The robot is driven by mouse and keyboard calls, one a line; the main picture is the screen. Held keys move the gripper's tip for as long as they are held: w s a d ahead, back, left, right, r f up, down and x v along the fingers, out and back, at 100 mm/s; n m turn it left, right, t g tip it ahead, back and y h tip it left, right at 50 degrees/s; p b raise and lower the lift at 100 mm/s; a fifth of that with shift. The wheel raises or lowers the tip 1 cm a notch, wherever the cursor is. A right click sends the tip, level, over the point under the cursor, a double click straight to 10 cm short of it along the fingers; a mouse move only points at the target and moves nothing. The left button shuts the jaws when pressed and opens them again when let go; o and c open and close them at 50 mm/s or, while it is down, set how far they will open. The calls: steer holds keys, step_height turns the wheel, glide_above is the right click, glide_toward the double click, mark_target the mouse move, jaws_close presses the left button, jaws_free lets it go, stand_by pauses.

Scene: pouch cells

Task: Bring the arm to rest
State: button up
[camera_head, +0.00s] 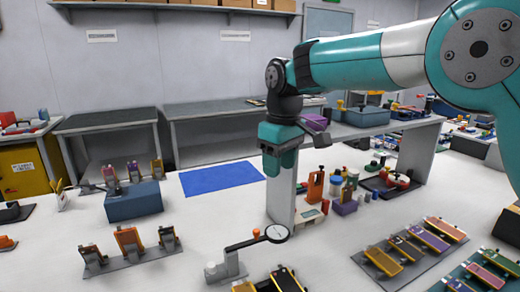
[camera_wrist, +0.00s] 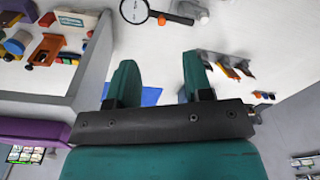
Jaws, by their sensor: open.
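My teal arm reaches in from the right of the head view. My gripper (camera_head: 280,165) hangs above the white table (camera_head: 200,265), near the upright panel. In the wrist view my gripper (camera_wrist: 157,80) shows two teal fingers spread apart, with nothing between them. It is clear of the objects on the table.
A blue mat (camera_head: 222,179) lies on the table. A magnifier on a stand (camera_head: 275,233) is in front of the panel. Racks with pouch cells (camera_head: 130,250) stand at left, and a flat tray of cells (camera_head: 410,250) lies at right. A blue box (camera_head: 134,202) stands at left.

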steer(key=s+d+f+m+y, duration=0.1)
steer(key=s+d, duration=0.2)
steer(key=s, duration=0.7)
steer(key=s+d+f+m+y, duration=0.1)
steer(key=s+d, duration=0.3)
steer(key=s, duration=0.6)
steer(key=s+d+m+y, duration=0.1)
steer(key=s+d, duration=0.3)
steer(key=s, duration=0.6)
steer(key=shift+s+f+y, duration=0.3)
steer(key=shift+f, duration=0.1)
